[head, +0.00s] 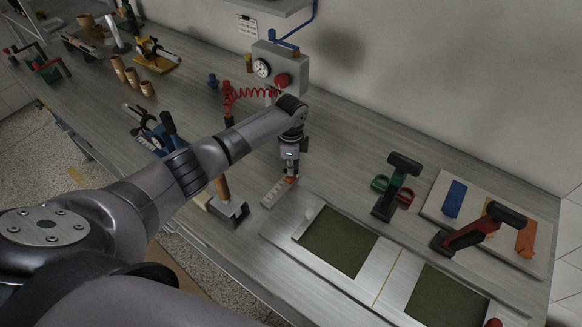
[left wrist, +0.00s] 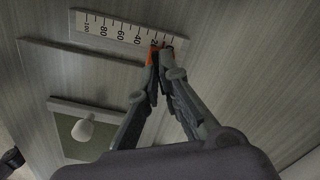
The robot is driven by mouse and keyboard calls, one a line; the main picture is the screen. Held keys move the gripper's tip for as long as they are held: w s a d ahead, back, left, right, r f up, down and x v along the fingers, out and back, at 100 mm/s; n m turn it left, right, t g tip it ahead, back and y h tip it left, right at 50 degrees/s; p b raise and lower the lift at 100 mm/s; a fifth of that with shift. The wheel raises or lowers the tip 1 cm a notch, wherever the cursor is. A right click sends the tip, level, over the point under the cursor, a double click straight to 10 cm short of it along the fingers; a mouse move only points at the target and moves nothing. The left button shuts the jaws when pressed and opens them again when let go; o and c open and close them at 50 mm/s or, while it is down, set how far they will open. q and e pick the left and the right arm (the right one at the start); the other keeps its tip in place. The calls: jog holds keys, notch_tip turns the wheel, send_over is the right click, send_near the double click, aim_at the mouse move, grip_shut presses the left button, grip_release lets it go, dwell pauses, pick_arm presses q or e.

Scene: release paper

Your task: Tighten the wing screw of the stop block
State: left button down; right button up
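A pale scale strip (head: 272,192) with printed numbers lies on the bench. It also shows in the left wrist view (left wrist: 110,27). The small orange stop block (head: 291,179) sits at the strip's low-number end, and orange bits of it show around my fingertips in the left wrist view (left wrist: 152,56). My left gripper (head: 290,173) points down over the block. Its fingertips (left wrist: 161,50) are close together with a narrow gap, apparently on the wing screw, which they mostly hide. My right gripper is in neither view.
A metal frame (head: 381,273) with green panels and a white knob (head: 310,212) lies right of the strip. A wooden-handled tool (head: 229,209) is close on the left. A grey gauge box (head: 283,68) with a red coiled hose stands behind. Dark-handled tools stand at right.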

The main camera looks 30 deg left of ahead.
pick_arm(q)
jog(key=shift+m, duration=1.1)
jog(key=c, duration=1.8)
grip_release()
jog(key=shift+r, duration=0.1)
notch_tip(320, 180, up, 12)
jog(key=shift+f, duration=0.2)
